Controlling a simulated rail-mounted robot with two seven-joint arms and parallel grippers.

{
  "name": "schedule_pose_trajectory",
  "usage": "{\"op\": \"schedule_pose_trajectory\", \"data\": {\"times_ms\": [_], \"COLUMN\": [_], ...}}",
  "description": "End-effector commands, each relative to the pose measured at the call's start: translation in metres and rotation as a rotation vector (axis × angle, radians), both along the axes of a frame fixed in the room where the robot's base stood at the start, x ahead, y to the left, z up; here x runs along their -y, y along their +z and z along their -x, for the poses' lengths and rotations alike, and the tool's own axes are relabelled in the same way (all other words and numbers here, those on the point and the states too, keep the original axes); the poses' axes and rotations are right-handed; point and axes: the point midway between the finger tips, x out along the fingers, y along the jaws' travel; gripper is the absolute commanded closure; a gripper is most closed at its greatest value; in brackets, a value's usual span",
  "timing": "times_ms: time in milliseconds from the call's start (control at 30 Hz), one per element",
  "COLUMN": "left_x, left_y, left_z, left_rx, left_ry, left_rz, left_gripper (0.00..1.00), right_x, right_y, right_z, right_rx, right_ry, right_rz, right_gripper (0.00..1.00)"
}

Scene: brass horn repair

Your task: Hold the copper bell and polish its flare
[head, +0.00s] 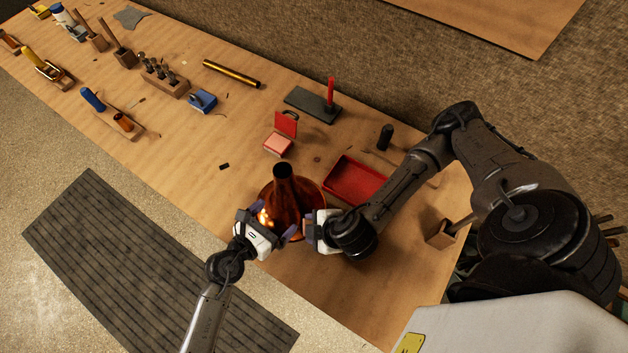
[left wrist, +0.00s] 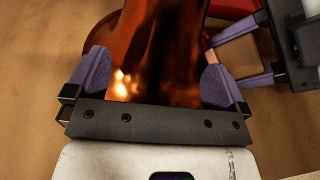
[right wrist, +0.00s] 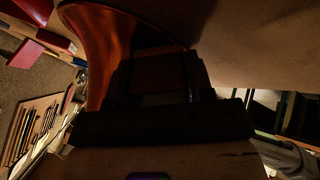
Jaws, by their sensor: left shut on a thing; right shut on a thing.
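The copper bell (head: 285,196) stands on the bench with its dark narrow neck up and its flare down. My left gripper (head: 274,219) is shut on the bell's near side; the left wrist view shows its purple fingers (left wrist: 157,80) on either side of the shiny copper wall. My right gripper (head: 308,232) is just right of the bell, close to its flare. It is shut on a small brown piece (right wrist: 160,75), which is dark and mostly hidden by the fingers. I cannot tell whether that piece touches the bell.
A red tray (head: 352,181) lies right of the bell, behind my right arm. An open red tin with a pink filling (head: 278,146) and a dark plate with a red upright stick (head: 311,104) stand behind. A brass tube (head: 231,73) and several tools lie farther left. The near-left bench edge is close.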

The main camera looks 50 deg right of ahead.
Motion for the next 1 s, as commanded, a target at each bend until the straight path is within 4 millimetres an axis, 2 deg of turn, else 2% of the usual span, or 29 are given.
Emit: {"op": "schedule_pose_trajectory", "data": {"times_ms": [33,1000], "left_x": [-0.0060,-0.0059], "left_y": [-0.0221,-0.0222], "left_z": [0.0055,0.0054], "left_rx": [-0.014,-0.015], "left_ry": [-0.004,-0.004], "left_rz": [-0.036,-0.036], "left_gripper": [0.13,0.13], "right_x": [-0.0007,0.0091], "right_y": [-0.0026,-0.0048], "right_z": [-0.0001,-0.0016], "right_rx": [0.000,0.000], "right_ry": [0.000,-0.003], "right_rz": [0.000,0.005], "right_gripper": [0.71,0.71]}}
